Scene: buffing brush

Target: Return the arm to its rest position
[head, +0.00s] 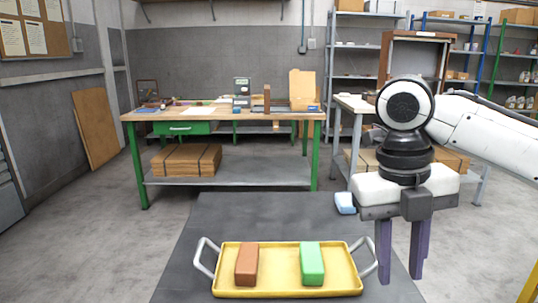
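My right gripper (401,265) hangs at the right with its two purple fingers pointing down. The fingers are apart and I see nothing between them. It is just right of the yellow tray (288,292), close in the picture to the tray's right handle. A brown block (246,265) lies in the tray's left half and a green block (312,264) in its right half. A light blue block (345,203) shows beyond the tray, left of the gripper body, which may hide part of it. My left gripper is not in view.
A green-framed workbench (222,116) with tools stands farther back. A second bench (354,103) and shelving (352,62) are behind my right arm. A yellow edge (530,288) shows at lower right.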

